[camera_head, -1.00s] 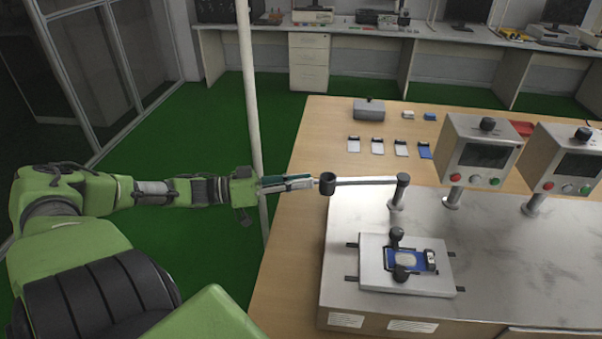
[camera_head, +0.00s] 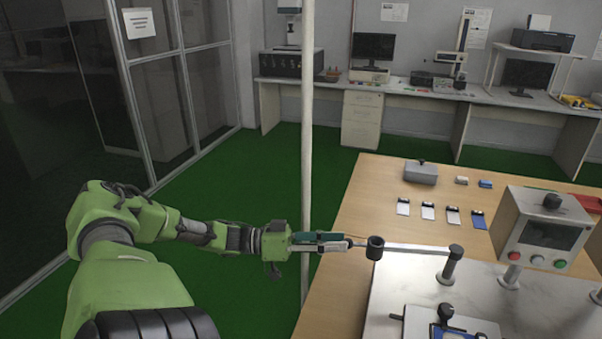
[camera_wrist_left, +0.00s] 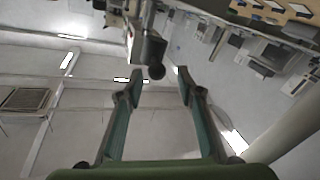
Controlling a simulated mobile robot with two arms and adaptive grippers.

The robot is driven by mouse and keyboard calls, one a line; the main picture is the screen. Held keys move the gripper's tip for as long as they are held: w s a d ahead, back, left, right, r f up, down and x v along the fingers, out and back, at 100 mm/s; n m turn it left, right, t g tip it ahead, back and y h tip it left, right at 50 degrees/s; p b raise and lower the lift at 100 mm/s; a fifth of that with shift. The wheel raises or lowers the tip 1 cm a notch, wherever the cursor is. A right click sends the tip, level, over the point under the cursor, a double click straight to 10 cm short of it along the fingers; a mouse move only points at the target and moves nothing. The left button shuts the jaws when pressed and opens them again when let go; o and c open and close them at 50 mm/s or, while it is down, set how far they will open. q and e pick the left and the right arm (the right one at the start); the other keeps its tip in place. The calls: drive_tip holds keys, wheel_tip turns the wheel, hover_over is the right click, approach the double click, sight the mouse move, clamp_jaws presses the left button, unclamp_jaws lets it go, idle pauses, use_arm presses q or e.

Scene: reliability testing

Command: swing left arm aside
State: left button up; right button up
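My left gripper (camera_head: 335,242) reaches in from the left over the front-left edge of the wooden table. In the left wrist view its two fingers (camera_wrist_left: 152,85) are spread with nothing gripped between them. The tester's metal swing arm (camera_head: 418,250) runs level from its post (camera_head: 450,266) to a dark cylindrical head (camera_head: 375,248) at its left end. The gripper's tips point at this head from the left, with a small gap visible. In the left wrist view a dark round knob (camera_wrist_left: 156,72) shows beyond the fingertips. My right gripper is not in view.
Several phones (camera_head: 428,211) lie on the table (camera_head: 375,205). A white pole (camera_head: 307,130) stands behind the gripper.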

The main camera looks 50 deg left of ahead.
use_arm(q)
drive_tip(key=v, duration=0.8)
drive_tip(key=shift+s+a, duration=0.2)
idle(0.7)
